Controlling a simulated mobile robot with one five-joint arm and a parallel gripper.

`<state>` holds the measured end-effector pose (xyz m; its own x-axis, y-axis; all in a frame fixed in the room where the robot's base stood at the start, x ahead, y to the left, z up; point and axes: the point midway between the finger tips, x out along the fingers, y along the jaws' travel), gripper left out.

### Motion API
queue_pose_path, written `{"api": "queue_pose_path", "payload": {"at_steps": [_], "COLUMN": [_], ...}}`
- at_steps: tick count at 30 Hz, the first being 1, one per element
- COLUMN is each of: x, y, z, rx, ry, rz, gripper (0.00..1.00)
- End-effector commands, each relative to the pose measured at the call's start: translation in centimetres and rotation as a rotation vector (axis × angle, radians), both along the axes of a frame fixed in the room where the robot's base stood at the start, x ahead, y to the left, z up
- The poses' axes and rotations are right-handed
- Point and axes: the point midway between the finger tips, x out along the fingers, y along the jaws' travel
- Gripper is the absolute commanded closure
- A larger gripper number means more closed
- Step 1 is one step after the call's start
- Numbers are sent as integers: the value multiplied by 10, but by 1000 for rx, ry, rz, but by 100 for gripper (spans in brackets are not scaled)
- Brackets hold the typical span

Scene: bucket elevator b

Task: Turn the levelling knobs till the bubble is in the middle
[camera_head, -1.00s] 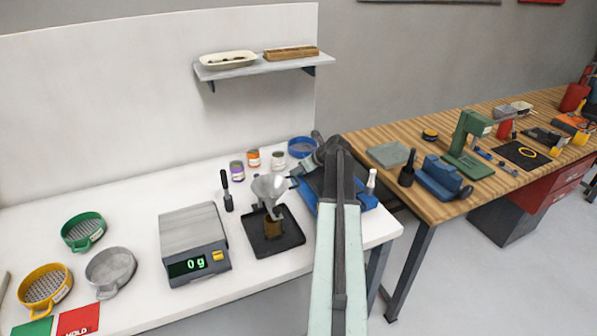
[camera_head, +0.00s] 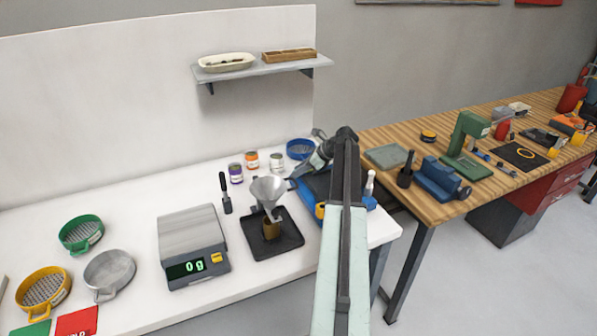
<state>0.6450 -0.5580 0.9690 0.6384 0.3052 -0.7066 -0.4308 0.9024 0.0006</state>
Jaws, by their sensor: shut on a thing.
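A blue device (camera_head: 318,183), with a yellow round part (camera_head: 320,210) on its near side, stands at the right end of the white bench. My arm crosses in front of it and hides much of it. My gripper (camera_head: 295,182) reaches down at the device's back left edge. It is shut on a small part there, apparently a levelling knob, too small and covered to make out. I see no bubble or vial in this view.
A funnel (camera_head: 268,190) stands over a black tray (camera_head: 290,243), left of the device. A scale (camera_head: 190,230) reading 0 g is farther left. A white-tipped bottle (camera_head: 370,183) stands close right of my arm. A wooden bench (camera_head: 440,212) lies beyond.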

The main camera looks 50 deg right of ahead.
Motion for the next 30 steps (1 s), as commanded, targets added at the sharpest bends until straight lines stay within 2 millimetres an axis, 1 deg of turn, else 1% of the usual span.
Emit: {"api": "queue_pose_path", "payload": {"at_steps": [1,15,24,30], "x": [3,6,6,6], "y": [-5,-7,-6,-5], "z": [0,0,0,0], "rx": [0,0,-1,-2], "ry": [1,0,0,1], "rz": [42,469,652,715], "gripper": [100,100,100,100]}}
